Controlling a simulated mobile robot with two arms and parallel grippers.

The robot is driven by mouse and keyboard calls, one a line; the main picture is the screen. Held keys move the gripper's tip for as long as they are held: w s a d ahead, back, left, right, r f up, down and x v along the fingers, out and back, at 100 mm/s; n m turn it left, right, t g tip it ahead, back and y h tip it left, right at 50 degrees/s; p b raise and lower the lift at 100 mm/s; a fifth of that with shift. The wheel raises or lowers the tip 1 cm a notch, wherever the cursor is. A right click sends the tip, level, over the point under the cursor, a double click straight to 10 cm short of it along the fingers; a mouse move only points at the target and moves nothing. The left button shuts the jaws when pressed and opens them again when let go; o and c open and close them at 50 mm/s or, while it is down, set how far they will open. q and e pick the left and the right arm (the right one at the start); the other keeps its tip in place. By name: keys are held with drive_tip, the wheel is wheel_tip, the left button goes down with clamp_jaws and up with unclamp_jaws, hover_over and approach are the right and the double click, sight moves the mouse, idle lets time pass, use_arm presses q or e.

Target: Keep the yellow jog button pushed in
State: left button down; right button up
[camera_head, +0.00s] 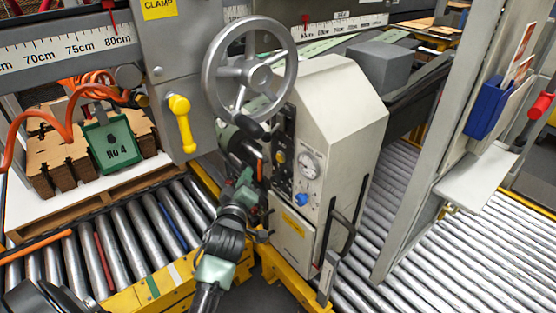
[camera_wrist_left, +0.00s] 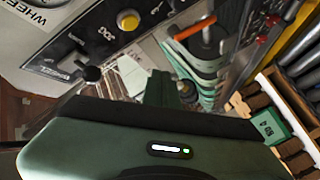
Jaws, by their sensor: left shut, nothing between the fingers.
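The yellow jog button (camera_head: 281,157) is a small round button on the dark strip of the grey machine's side panel. It also shows in the left wrist view as a yellow dome (camera_wrist_left: 128,19) beside its label, uncovered. How deep the button sits cannot be told. My right gripper is not in view.
A grey handwheel (camera_head: 258,74) stands close above the gripper. A black ball-ended lever (camera_wrist_left: 90,73) sticks out near the button. A gauge (camera_head: 309,165) and blue knob (camera_head: 301,199) are lower on the panel. A yellow clamp handle (camera_head: 183,123) is at left.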

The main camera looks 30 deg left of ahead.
sight(280, 158)
use_arm(q)
drive_tip(key=w+d+b, duration=0.2)
drive_tip(key=w+d, duration=0.1)
drive_tip(key=w, duration=0.4)
idle(1.2)
idle(0.9)
drive_tip(key=shift+w+d+b, duration=0.15)
drive_tip(key=shift+w+b, duration=0.2)
drive_tip(key=shift+w, duration=0.05)
